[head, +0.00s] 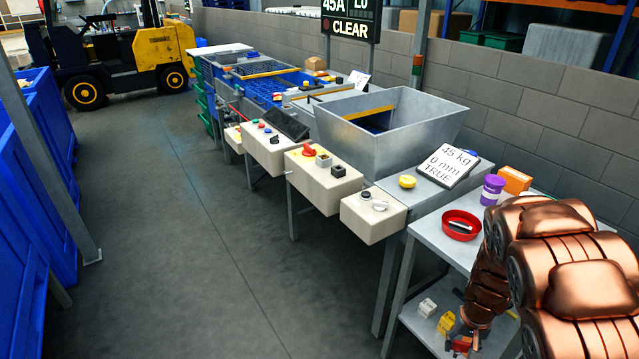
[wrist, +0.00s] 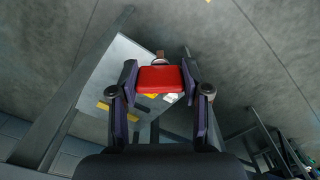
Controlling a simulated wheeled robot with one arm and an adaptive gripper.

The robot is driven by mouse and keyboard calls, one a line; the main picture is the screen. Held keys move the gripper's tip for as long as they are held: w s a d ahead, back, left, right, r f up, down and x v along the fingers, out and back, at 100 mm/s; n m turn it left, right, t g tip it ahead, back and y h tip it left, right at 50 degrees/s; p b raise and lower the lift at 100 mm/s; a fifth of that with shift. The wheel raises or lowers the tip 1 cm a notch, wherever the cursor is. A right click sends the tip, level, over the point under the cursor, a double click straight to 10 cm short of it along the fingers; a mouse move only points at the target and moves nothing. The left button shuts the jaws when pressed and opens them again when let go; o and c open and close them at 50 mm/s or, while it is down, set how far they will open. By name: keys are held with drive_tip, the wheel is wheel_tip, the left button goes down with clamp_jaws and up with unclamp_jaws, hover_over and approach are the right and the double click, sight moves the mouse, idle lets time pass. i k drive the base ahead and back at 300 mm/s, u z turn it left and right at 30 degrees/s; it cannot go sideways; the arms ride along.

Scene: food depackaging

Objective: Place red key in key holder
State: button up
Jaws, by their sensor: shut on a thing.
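The red key (wrist: 160,78) shows as a red block between the two fingers of my gripper (wrist: 160,84) in the wrist view. My gripper is shut on it. In the head view the red key (head: 461,344) is a small red patch low at the right, by the lower shelf of the side table, below my copper arm. I cannot tell for sure which thing is the key holder; small square fittings (head: 338,170) stand on a beige control box.
A white item (head: 427,307) and yellow items (head: 446,323) are on the lower shelf (head: 412,318). Above, the tabletop (head: 430,226) holds a red dish (head: 447,231), a purple-lidded jar (head: 491,189) and an orange box (head: 514,180). Table legs stand close by. The floor (head: 200,240) at left is clear.

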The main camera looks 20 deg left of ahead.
sight(337, 176)
drive_tip(key=u, duration=1.25)
drive_tip(key=i, duration=1)
